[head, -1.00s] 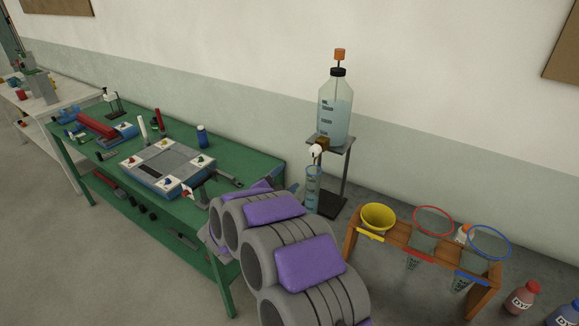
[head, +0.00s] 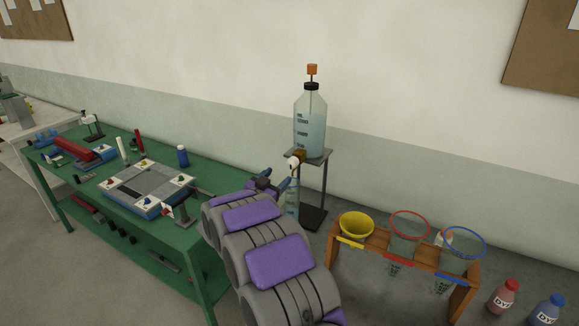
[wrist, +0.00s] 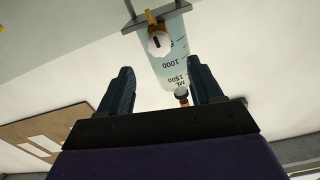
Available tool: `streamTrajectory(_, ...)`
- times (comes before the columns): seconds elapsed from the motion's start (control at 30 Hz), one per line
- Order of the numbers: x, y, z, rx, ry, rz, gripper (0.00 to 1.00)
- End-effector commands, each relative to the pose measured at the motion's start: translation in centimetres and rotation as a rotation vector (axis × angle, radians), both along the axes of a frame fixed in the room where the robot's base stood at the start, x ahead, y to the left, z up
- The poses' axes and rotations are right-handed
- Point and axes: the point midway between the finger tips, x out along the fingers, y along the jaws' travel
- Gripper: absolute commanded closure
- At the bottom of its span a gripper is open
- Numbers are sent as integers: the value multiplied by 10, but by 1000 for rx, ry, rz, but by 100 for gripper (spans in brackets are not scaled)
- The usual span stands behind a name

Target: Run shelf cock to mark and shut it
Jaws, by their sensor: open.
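The shelf cock, brass with a round white knob (head: 294,162), sits at the foot of a clear bottle (head: 311,130) of pale blue water on a small grey shelf stand (head: 318,157). In the upside-down wrist view the cock's white knob (wrist: 159,43) carries a dark line, with the graduated bottle (wrist: 172,68) behind it. A clear measuring cylinder (head: 292,196) stands below the cock, partly hidden by my arm; its mark and level cannot be read. My gripper (head: 272,180) is open and empty, just short of the cock, apart from it. Its fingers (wrist: 162,85) spread below the knob in the wrist view.
A green bench (head: 120,210) with a framed tray (head: 148,187) and tools stands left. A wooden rack (head: 375,262) with yellow, red and blue rimmed funnels stands right. Red (head: 503,296) and blue (head: 547,310) dye bottles stand at lower right.

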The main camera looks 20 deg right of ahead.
Motion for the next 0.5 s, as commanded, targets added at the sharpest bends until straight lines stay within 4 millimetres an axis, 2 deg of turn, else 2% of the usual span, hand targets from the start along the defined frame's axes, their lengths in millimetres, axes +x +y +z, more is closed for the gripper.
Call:
streamTrajectory(0.03, 6, -10, -1, -1, -1, -3, 35)
streamTrajectory(0.3, 37, -51, -2, 0, -2, -4, 35)
streamTrajectory(0.5, 54, -70, -3, 0, 1, -1, 35)
